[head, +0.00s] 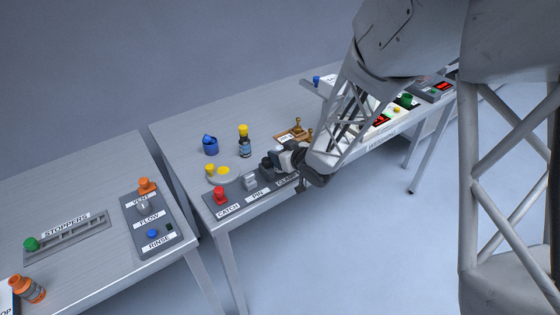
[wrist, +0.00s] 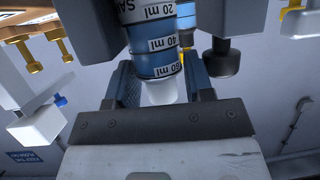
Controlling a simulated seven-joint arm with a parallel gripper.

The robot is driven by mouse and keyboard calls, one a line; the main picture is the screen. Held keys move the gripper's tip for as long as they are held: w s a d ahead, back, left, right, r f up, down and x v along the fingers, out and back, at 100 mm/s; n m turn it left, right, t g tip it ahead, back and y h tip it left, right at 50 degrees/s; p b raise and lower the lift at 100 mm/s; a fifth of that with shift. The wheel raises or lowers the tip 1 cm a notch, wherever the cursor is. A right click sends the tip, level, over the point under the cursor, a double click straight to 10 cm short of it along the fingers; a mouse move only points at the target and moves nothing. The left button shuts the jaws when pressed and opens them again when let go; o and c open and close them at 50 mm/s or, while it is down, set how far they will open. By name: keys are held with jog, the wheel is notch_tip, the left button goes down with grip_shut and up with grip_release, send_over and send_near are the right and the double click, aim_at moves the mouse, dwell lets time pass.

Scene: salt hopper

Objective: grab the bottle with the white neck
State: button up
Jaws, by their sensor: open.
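In the wrist view, a bottle (wrist: 155,45) with blue contents, marks for 20, 40 and 60 ml and a white neck (wrist: 158,92) lies between the fingers of my gripper (wrist: 160,78). The white neck is at the end closest to the gripper's base. The fingers are open, one on each side; I cannot tell whether either touches the bottle. In the head view, my gripper (head: 274,162) is over the front edge of the middle table, and I cannot make out the white-necked bottle there.
A control panel (head: 238,202) with a red knob lies in front. A wooden stand (head: 293,134) with brass pegs is behind it.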

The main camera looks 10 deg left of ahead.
dwell(0.4)
jog(key=c, duration=0.6)
jog(key=shift+r, duration=0.2)
jog(key=shift+r, duration=0.8)
jog(key=shift+s+d+r, duration=0.15)
jog(key=shift+s+r, duration=0.05)
jog(key=shift+r, duration=0.65)
jog(key=s+d, duration=0.3)
jog(key=s, duration=0.4)
jog(key=s+d+r, duration=0.1)
jog(key=s+d, duration=0.2)
jog(key=s, duration=0.4)
jog(key=shift+d+r, duration=0.15)
jog(key=shift+s, duration=0.1)
